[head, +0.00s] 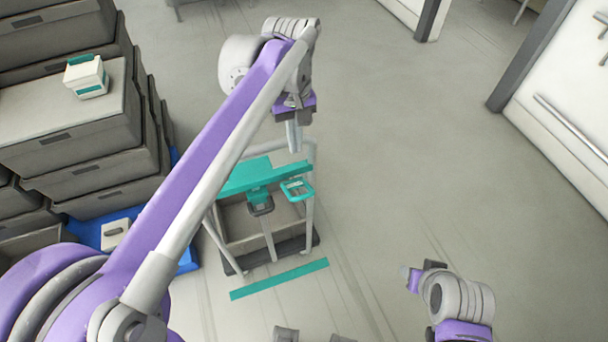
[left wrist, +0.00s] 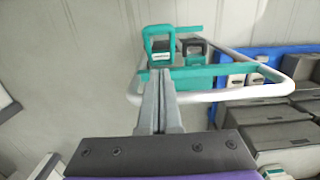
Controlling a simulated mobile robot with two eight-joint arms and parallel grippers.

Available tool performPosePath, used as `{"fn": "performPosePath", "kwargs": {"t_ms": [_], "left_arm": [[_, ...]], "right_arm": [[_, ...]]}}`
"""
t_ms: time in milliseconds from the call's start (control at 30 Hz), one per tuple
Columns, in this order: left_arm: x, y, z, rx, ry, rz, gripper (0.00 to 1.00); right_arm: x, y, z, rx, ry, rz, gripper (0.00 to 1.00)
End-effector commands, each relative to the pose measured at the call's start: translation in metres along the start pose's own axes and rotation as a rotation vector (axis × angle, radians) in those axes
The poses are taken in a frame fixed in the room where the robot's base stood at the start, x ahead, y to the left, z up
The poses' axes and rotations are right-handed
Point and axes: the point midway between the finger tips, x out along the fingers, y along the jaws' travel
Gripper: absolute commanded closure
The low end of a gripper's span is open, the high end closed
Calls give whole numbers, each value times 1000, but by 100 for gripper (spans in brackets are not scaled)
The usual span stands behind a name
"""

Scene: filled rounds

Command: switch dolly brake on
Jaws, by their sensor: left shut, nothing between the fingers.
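The dolly (head: 311,215) has a pale tubular frame, a grey bin and a teal top panel (head: 250,178). A teal loop-shaped handle (head: 297,184) sticks out at its right, and a dark loop-shaped handle (head: 262,209) is left of it. In the left wrist view the teal loop (left wrist: 147,45) stands just beyond my fingertips, with the dark loop (left wrist: 207,52) right of it. My left gripper (head: 293,148) is shut and empty, above the dolly's far side; contact cannot be told. My right gripper (head: 410,279) is partly visible, its fingers unclear. Which loop is the brake cannot be told.
Stacked grey crates (head: 75,115) stand at the left, with a white and teal box (head: 88,80) on top. A blue base (head: 187,258) lies beneath them. A teal strip (head: 280,279) lies on the floor before the dolly. The floor to the right is clear.

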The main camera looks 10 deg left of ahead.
Motion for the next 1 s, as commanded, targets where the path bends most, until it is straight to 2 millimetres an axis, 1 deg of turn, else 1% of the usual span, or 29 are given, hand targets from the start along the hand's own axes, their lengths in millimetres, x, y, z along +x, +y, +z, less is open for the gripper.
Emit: {"fn": "performPosePath", "kwargs": {"t_ms": [33, 400, 500, 633, 767, 1000], "left_arm": [[10, 0, 0, 1, 0, 0, 100], [88, 0, 0, 1, 1, 0, 100], [98, 0, 13, 3, 1, 1, 100], [107, 0, 23, 3, 1, 1, 100], [112, 0, 28, 1, 1, 1, 100], [113, 0, 28, 1, 2, 1, 100]], "right_arm": [[1, 0, 1, 0, -1, 0, 50], [6, 0, 5, 0, -4, 0, 50], [5, 0, 4, 0, -4, 0, 50], [4, 0, 4, 0, -3, 0, 50], [4, 0, 4, 0, -3, 0, 50], [4, 0, 4, 0, -3, 0, 50]]}}
